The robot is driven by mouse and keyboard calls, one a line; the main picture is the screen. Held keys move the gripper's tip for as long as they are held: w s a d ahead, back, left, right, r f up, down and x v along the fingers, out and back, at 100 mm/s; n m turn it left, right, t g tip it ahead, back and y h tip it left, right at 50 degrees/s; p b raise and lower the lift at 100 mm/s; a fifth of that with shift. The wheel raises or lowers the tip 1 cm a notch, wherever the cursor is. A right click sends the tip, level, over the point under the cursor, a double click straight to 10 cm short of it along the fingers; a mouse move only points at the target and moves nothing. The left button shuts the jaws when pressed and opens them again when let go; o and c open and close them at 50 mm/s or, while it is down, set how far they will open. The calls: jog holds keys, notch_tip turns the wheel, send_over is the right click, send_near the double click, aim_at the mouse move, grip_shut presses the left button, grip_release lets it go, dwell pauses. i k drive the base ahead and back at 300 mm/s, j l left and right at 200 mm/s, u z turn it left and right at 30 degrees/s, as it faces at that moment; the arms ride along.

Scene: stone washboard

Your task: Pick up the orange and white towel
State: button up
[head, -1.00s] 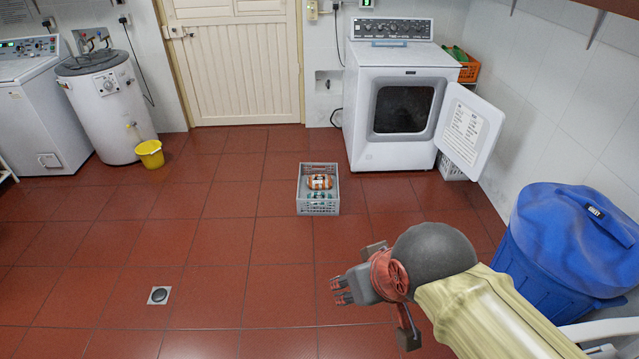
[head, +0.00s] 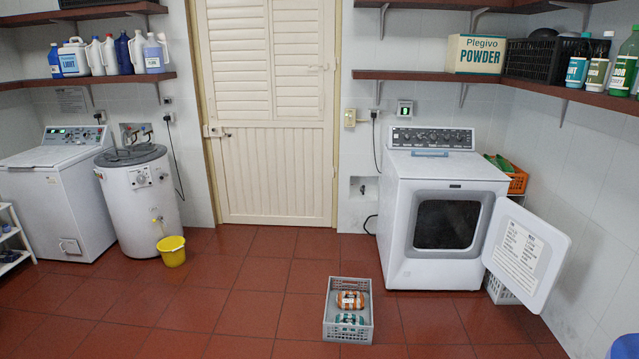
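An orange and white towel (head: 350,300), rolled up, lies in a grey plastic crate (head: 347,334) on the floor, toward the crate's far end. A green and white rolled item (head: 349,319) lies in front of it in the same crate. The crate stands in front of the white dryer. My gripper and arm are out of the picture.
The white dryer (head: 427,190) stands behind the crate with its door (head: 524,246) swung open to the right. The tiled floor (head: 225,300) left of the crate is clear.

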aim_at(346, 301)
jog(key=i+l+z, duration=0.15)
jog(key=i+z, duration=0.2)
jog(key=i, duration=0.25)
jog(key=i+z, duration=0.35)
jog(key=i, duration=0.25)
jog(key=i+j+z, duration=0.3)
jog(key=i, duration=0.3)
jog(key=i+l+u, duration=0.2)
jog(key=i, duration=0.3)
jog(key=i+l+u, duration=0.2)
jog(key=i, duration=0.25)
jog(key=i+u, duration=0.25)
jog(key=u, duration=0.15)
jog(key=i+l+u, duration=0.15)
jog(key=u, duration=0.2)
jog(key=i+l+u, duration=0.25)
jog(key=u, duration=0.15)
jog(key=i+l+u, duration=0.4)
jog(key=k+j, duration=0.1)
